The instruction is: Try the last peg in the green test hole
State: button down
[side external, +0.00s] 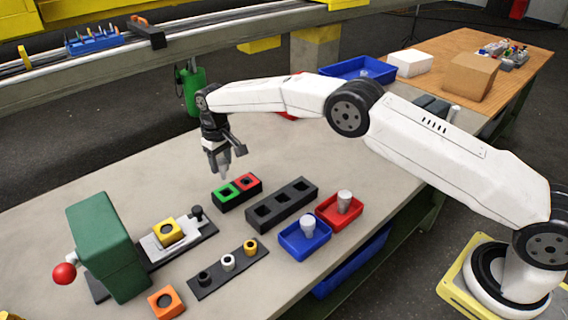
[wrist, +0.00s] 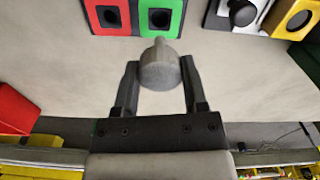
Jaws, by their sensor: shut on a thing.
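My gripper (side external: 218,158) is shut on a grey peg, with a wide body and a narrower end, which shows between the fingers in the wrist view (wrist: 159,66). The peg is held above the table, close to the green test hole (side external: 228,191) and apart from it. In the wrist view the green square (wrist: 161,17) with its dark hole lies just beyond the peg's narrow end. The red square (side external: 246,181) with its own hole sits beside the green one on the same black block; both holes look empty.
A black block with three open holes (side external: 281,204) stands in front. A green press (side external: 105,245), a yellow block (side external: 168,232) and a strip of rings (side external: 228,271) stand at left.

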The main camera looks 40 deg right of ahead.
aim_at(224, 178)
jog(key=shift+f, duration=1.9)
jog(key=shift+f, duration=2.1)
dwell(1.1)
jog(key=shift+r, duration=0.2)
dwell(0.5)
jog(key=shift+r, duration=2.8)
jog(key=shift+d, duration=0.1)
